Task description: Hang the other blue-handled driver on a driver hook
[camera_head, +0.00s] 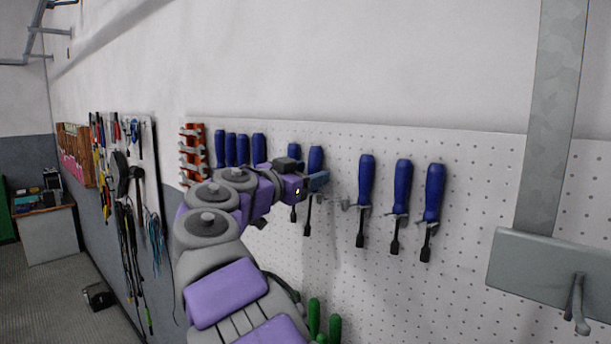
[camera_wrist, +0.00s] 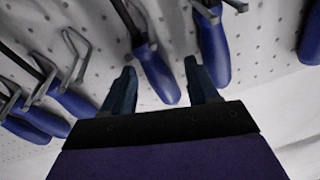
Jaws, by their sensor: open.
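Several blue-handled drivers hang handle-up on the white pegboard in the head view. Three hang together on the right: a left one (camera_head: 366,180), a middle one (camera_head: 402,187) and a right one (camera_head: 433,192). Two hang by my arm, one (camera_head: 316,158) just above my gripper and one (camera_head: 294,153) left of it. My gripper (camera_head: 318,182) is open at the board. In the wrist view its fingers (camera_wrist: 160,80) stand apart with a blue handle (camera_wrist: 158,75) showing between them; whether it touches them I cannot tell. Another blue handle (camera_wrist: 214,50) is beside the right finger.
A bare hook (camera_head: 345,203) sticks out right of my gripper. More blue drivers (camera_head: 243,150) and a red wrench rack (camera_head: 194,152) are at the left. Green handles (camera_head: 314,318) show below. A grey metal bracket (camera_head: 545,265) stands out at the right.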

